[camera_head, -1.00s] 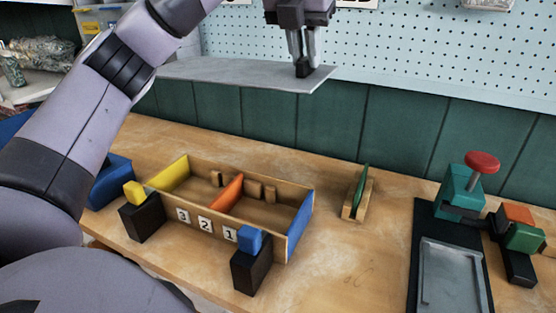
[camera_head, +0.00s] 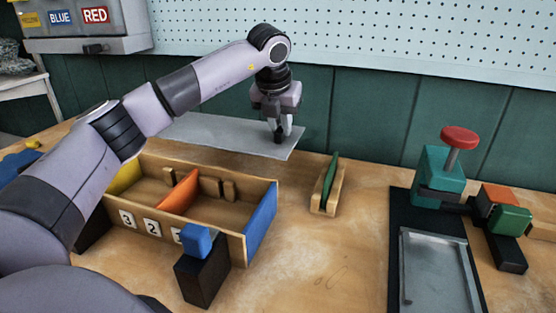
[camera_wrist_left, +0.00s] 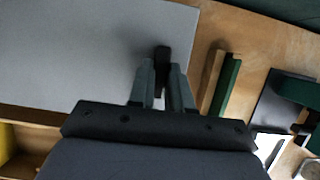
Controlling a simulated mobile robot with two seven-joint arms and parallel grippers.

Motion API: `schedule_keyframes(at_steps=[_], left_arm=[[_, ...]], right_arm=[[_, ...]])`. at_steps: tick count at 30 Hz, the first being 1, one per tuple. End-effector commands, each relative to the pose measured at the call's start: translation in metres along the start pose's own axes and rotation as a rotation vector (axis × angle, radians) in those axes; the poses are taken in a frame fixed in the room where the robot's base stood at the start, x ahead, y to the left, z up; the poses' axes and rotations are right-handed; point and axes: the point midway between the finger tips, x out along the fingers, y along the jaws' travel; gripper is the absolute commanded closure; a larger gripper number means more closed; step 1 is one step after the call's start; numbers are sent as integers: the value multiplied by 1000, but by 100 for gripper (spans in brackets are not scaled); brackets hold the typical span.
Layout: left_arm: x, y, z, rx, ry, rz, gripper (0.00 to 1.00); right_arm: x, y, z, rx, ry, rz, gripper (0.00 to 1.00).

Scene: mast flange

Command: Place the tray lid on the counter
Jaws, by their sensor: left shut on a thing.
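The tray lid (camera_head: 215,130) is a flat grey plate at the back of the counter (camera_head: 300,235), behind the wooden compartment tray (camera_head: 241,248). My left gripper (camera_head: 281,130) points down and is shut on the lid's dark handle near its right end. In the left wrist view the lid (camera_wrist_left: 80,50) fills the upper left, and the fingers of my left gripper (camera_wrist_left: 163,88) close around the handle. The lid looks level and low over the counter; I cannot tell whether it touches. My right gripper is not in view.
A green card in a wooden holder (camera_head: 323,200) stands right of the lid. A black block with a blue top (camera_head: 203,270) stands before the tray. A teal press with a red knob (camera_head: 459,138) and a metal tray (camera_head: 437,270) are at right.

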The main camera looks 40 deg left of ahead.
Motion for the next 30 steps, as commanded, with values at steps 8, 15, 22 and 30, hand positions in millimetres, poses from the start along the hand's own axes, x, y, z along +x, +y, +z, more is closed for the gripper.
schedule_keyframes(at_steps=[8,15,22,30], left_arm=[[38,0,-15,0,-2,0,100],[61,0,-26,1,1,1,100],[79,0,-32,-1,-3,0,100],[82,-1,-34,0,-2,0,100]], right_arm=[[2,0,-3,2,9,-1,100],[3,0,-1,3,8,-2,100],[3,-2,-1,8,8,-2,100],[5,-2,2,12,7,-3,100]])
